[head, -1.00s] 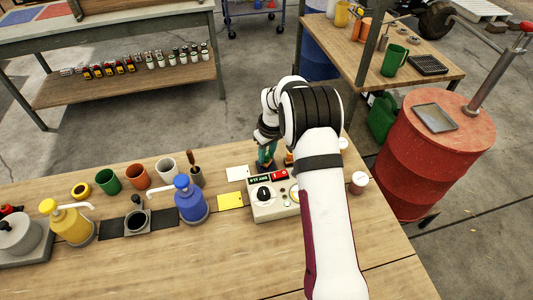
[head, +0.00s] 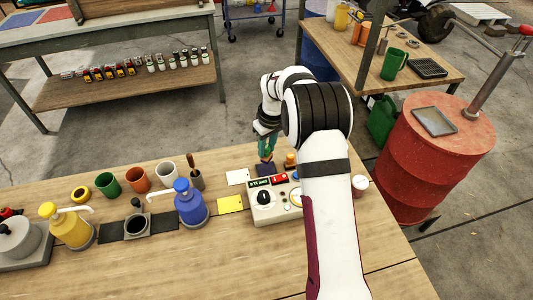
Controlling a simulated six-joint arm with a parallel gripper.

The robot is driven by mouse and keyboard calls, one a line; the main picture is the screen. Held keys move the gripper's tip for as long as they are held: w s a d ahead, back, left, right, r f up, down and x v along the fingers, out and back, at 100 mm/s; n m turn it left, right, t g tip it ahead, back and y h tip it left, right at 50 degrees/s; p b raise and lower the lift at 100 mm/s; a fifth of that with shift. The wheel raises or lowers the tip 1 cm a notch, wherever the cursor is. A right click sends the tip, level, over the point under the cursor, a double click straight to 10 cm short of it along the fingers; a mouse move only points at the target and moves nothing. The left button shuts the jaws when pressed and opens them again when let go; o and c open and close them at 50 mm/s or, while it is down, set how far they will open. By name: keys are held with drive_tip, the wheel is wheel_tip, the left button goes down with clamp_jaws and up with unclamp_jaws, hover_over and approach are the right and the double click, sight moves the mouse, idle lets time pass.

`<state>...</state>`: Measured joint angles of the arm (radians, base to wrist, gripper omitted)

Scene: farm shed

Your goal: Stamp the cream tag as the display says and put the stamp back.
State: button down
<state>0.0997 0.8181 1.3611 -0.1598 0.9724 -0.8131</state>
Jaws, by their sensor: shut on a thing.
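The cream tag (head: 237,177) lies flat on the wooden table, left of the dark ink pad (head: 265,170). No mark can be made out on it. A yellow tag (head: 230,204) lies in front of it. The control box (head: 272,203) has a small display (head: 259,183) with light text too small to read surely, and a red panel (head: 280,178). My gripper (head: 266,144) is shut on a teal-green stamp (head: 266,153), held upright above the ink pad. The fingertips are small and partly hidden. A second stamp with an orange top (head: 291,159) stands right of the pad.
A blue pump bottle (head: 190,204) and a cup with a wooden-handled tool (head: 195,178) stand left of the tags. Several cups and a yellow pump bottle (head: 70,225) are farther left. A white-lidded pot (head: 360,185) stands right of my arm.

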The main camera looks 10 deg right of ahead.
drive_tip(key=shift+r, duration=1.15)
hover_over(237, 175)
drive_tip(key=f, duration=0.5)
drive_tip(key=shift+s+d+f, duration=0.15)
drive_tip(key=shift+s+f, duration=0.1)
drive_tip(key=shift+s, duration=0.1)
drive_tip(key=shift+f, duration=0.75)
drive_tip(key=shift+f, duration=0.5)
